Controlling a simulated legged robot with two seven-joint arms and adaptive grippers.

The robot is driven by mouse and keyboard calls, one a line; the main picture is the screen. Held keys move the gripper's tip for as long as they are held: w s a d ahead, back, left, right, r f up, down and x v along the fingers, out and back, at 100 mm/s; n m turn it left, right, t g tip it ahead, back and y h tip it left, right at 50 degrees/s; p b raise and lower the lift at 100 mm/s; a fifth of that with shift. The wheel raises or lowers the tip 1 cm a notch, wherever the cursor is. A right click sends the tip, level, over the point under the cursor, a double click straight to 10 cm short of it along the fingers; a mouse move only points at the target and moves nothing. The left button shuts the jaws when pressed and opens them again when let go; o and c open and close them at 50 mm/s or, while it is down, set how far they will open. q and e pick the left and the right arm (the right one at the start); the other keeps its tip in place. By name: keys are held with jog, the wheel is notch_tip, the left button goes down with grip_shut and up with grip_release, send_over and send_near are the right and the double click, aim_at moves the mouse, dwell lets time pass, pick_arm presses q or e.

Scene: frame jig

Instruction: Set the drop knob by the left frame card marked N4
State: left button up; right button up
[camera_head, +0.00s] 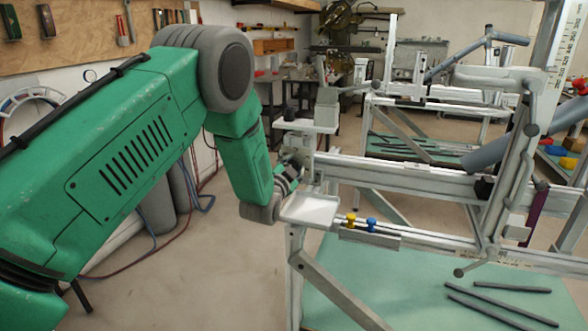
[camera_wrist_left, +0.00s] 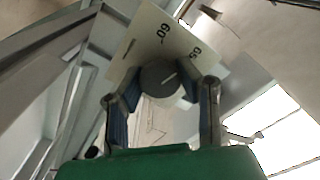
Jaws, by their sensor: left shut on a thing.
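My left gripper (camera_head: 292,172) is at the left end of the frame jig (camera_head: 400,176), among its slides and fittings. A cream scale plate (camera_wrist_left: 150,40) behind the knob shows numbers that look like 60 and 59. A pale sheet with thin line drawing (camera_wrist_left: 152,127) shows between the fingers; no N4 mark is readable. In the head view the gripper and arm hide the knob. My right gripper is out of view.
A white tray (camera_head: 310,211) sits just below the gripper. A yellow knob (camera_head: 351,220) and a blue knob (camera_head: 371,224) stand on the rail beside it. Dark rods (camera_head: 495,307) lie on the green lower shelf (camera_head: 400,275). A second jig stands behind.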

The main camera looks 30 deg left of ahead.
pick_arm(q)
jog(key=shift+s+f+n+b, duration=0.1)
jog(key=shift+f+n+b, duration=0.15)
jog(key=shift+n, duration=1.2)
jog(key=shift+s+f+n+b, duration=0.1)
jog(key=shift+n+b, duration=0.25)
jog(key=shift+n, duration=1.05)
jog(key=shift+f+n+b, duration=0.2)
jog(key=shift+n+b, duration=0.1)
jog(key=shift+n, duration=1.15)
jog(key=o, duration=1.2)
jog(key=shift+r, duration=0.25)
jog(key=shift+w, duration=0.1)
jog(key=shift+r, duration=0.1)
